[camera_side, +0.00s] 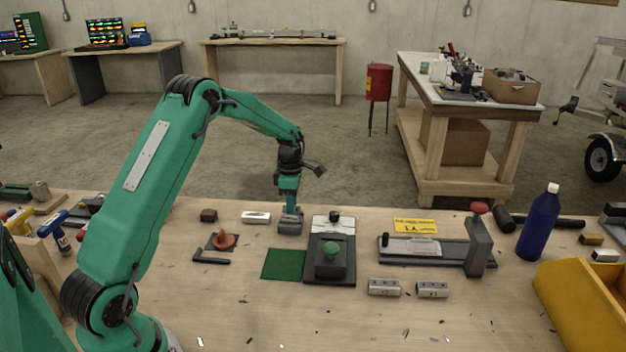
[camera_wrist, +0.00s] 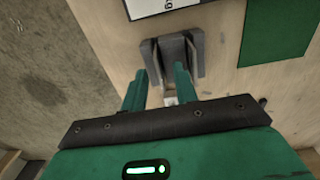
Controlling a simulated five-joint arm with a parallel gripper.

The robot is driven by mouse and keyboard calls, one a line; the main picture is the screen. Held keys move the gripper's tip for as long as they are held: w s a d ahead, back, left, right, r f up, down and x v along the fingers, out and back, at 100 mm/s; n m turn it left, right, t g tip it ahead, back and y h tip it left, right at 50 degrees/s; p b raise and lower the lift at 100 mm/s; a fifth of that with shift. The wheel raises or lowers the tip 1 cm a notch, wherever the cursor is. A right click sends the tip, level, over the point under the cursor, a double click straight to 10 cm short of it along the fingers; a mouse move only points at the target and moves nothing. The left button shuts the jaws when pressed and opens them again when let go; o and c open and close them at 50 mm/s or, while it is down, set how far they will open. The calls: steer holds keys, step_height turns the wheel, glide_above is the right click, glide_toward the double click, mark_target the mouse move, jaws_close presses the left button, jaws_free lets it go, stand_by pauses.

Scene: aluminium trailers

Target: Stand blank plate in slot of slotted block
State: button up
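A grey block (camera_side: 290,224) stands on the bench below my gripper. It also shows in the wrist view (camera_wrist: 173,58), with two upright sides and a recess between them; I take it for the slotted block.
A green mat (camera_side: 283,264) lies in front. Farther right are a long grey fixture (camera_side: 440,257), a yellow label plate (camera_side: 415,226), a blue bottle (camera_side: 538,225) and a yellow bin (camera_side: 575,305). The front bench is mostly clear.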

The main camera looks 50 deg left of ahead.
stand_by(0.4)
jaws_close()
steer(key=shift+r, duration=0.2)
steer(key=shift+r, duration=0.25)
step_height(320, 180, up, 3)
steer(key=s+d+r, duration=0.1)
steer(key=d+r, duration=0.6)
steer(key=d, duration=0.4)
steer(key=shift+s+d, duration=0.3)
steer(key=shift+s, duration=0.05)
steer(key=shift+r, duration=0.1)
